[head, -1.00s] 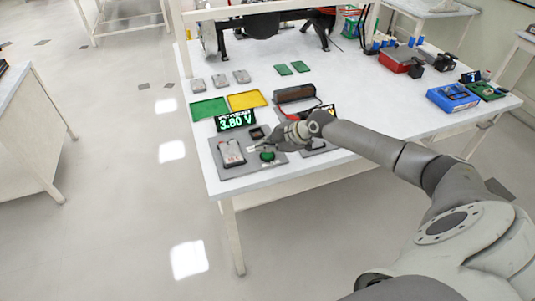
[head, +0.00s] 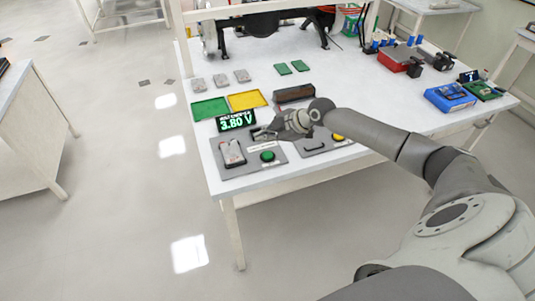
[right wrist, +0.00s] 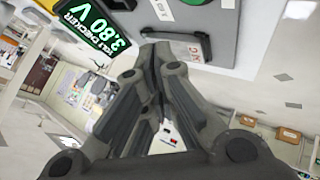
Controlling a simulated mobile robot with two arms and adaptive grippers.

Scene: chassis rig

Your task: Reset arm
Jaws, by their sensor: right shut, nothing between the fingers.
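My right gripper (head: 258,133) is shut and empty, held over the back of a grey tester plate (head: 232,174) on the white table. A black display (head: 236,121) reading 3.80 V in green stands just left of the gripper. It also shows in the right wrist view (right wrist: 92,24). A grey battery-like block (head: 231,153) lies on the plate's left side, and a green button (head: 267,156) sits at its front right, below the gripper in the picture. The right wrist view shows the closed fingers (right wrist: 155,52) with nothing between them. My left gripper is not in view.
A second grey plate with a yellow button (head: 337,137) is partly behind my right arm. Behind are a green tray (head: 210,108), a yellow tray (head: 247,100) and a black box (head: 294,93). A blue box (head: 450,97) and red box (head: 398,58) stand right.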

